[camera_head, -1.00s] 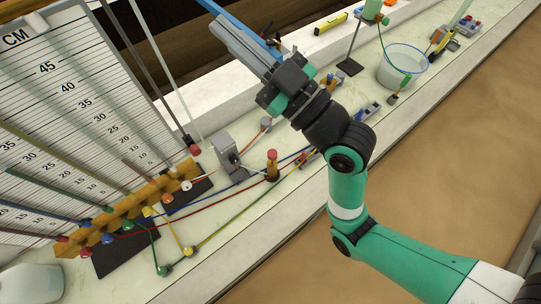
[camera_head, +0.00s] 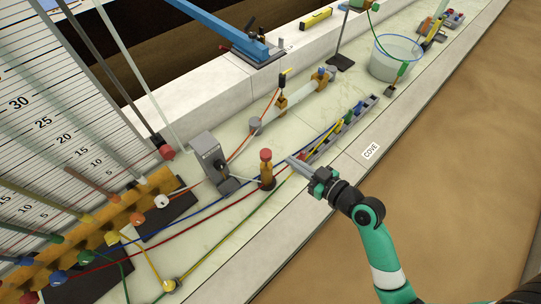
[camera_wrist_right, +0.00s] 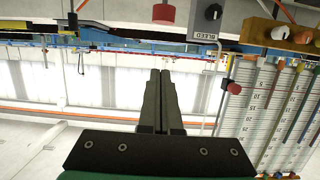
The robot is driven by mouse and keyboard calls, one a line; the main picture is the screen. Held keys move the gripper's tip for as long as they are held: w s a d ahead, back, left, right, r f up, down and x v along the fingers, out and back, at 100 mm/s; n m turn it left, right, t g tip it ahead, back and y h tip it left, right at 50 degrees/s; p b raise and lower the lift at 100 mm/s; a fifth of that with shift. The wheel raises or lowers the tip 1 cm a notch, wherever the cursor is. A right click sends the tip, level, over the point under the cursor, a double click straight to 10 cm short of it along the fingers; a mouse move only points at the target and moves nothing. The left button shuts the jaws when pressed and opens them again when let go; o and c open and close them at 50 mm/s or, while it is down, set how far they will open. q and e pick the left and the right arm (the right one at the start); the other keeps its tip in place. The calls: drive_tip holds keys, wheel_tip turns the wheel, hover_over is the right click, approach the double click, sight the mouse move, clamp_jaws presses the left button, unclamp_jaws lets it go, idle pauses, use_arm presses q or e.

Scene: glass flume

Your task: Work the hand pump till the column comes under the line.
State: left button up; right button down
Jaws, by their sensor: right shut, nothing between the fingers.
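The small brass-coloured pump (camera_head: 267,172) with a red knob (camera_head: 266,154) stands on the pale bench in the head view, beside a grey valve box (camera_head: 213,160). The red knob also shows at the top of the right wrist view (camera_wrist_right: 163,14), beyond my fingertips. My right gripper (camera_head: 291,163) is shut and empty, just right of the pump and pointing at it; I cannot tell whether it touches. The manometer board (camera_head: 65,115) with its tubes and centimetre scale is at the left. I cannot make out the liquid level or a target line. My left gripper is not in view.
Coloured hoses (camera_head: 220,205) run along the bench around the pump. A rail of coloured clips (camera_head: 340,130) lies behind my right gripper. A clear bucket (camera_head: 397,58) stands farther back. A blue beam (camera_head: 215,25) overhangs the back wall.

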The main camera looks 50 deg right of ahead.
drive_tip(key=shift+w, duration=0.1)
hover_over(266, 155)
drive_tip(key=s, duration=0.3)
wheel_tip(266, 155, down, 2)
drive_tip(key=f+b, duration=0.1)
drive_tip(key=f, duration=0.1)
drive_tip(key=w+f+b, duration=0.1)
drive_tip(key=f, duration=0.1)
drive_tip(key=shift+w+d+f, duration=0.1)
drive_tip(key=shift+d+f, duration=0.05)
drive_tip(key=shift+f, duration=0.05)
drive_tip(key=shift+f, duration=0.1)
